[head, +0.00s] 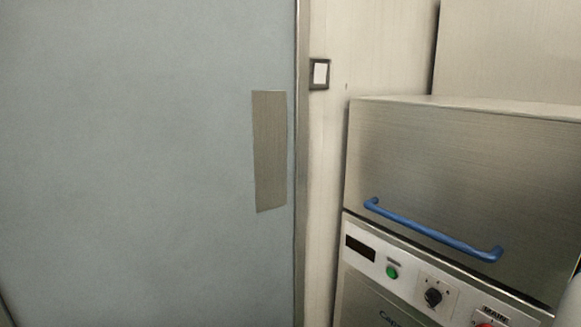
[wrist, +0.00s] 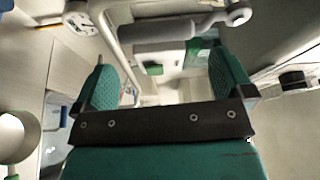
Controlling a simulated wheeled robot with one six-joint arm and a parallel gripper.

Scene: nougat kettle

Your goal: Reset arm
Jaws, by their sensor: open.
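My gripper (wrist: 163,90) shows in the wrist view, with its two green textured fingers wide apart and a dark bolted bar across its base. It is open, and nothing is seen held between the fingers. A grey cylindrical bar with a ring-shaped end (wrist: 180,28) lies beyond the fingers at the top of the wrist view. I cannot tell whether it is near or far.
In the head view, a grey-blue door (head: 140,160) with a metal plate (head: 270,150) fills the left. A wall switch (head: 320,74) is beside it. A steel machine (head: 460,180) with a blue handle (head: 430,232) and control knobs stands at the right. The wrist view shows a round dial (wrist: 80,22) at upper left.

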